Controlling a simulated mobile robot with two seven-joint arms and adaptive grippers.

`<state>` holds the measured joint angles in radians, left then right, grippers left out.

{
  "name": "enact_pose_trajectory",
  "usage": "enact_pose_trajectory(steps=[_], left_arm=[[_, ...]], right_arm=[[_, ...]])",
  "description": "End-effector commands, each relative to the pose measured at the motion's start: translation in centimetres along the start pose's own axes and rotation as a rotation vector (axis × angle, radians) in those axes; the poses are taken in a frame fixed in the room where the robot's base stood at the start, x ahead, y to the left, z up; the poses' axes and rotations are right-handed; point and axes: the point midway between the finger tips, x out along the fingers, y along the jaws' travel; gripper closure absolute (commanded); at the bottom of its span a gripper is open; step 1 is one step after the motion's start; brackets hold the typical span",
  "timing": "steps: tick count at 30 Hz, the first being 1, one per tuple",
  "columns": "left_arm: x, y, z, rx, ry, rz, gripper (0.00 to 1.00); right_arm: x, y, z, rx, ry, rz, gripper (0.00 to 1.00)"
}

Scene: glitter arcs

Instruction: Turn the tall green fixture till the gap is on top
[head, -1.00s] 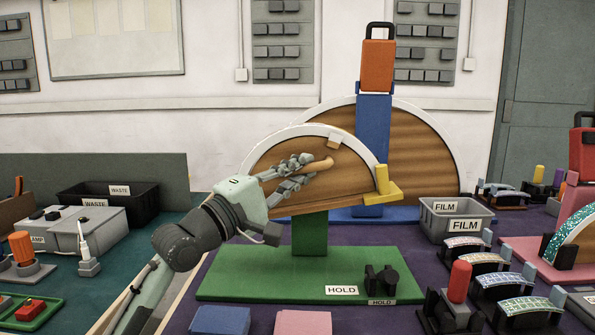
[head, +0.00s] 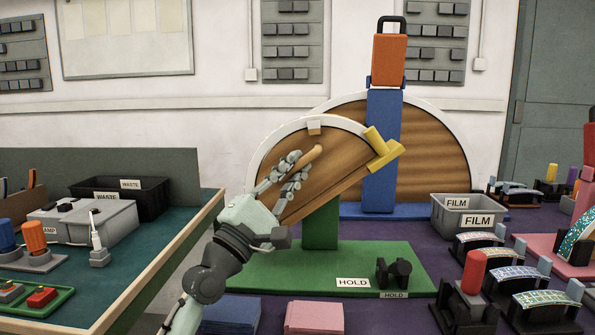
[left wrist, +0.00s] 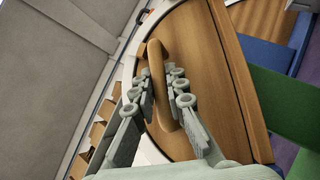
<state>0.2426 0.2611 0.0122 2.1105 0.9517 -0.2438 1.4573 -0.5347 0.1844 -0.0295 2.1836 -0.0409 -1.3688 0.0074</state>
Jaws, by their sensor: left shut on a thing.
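The green fixture has a flat green base (head: 250,268), a short green post (head: 320,225) and a wooden half-disc (head: 335,172) with a white rim (head: 268,148). My left gripper (head: 300,160) is shut on the wooden handle (head: 313,158) on the disc's face; the handle (left wrist: 160,85) also shows between the fingers in the left wrist view. My right gripper is not in view.
A blue fixture (head: 381,150) with a larger wooden half-disc (head: 440,140) and an orange block (head: 390,60) stands close behind. A black cradle (head: 394,272) sits on the green base.

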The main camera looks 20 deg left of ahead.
Motion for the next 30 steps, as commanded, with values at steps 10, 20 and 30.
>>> enact_pose_trajectory(steps=[10,20,30], left_arm=[[-0.4,-0.1,-0.4,-0.042,0.012,0.042,1.00],[-0.4,-0.1,-0.5,-0.049,0.014,0.047,1.00],[-0.4,-0.1,-0.4,-0.048,0.013,0.046,0.66]], right_arm=[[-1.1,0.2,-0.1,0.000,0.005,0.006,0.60],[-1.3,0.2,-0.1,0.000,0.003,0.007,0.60],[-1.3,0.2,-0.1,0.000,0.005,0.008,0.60]])
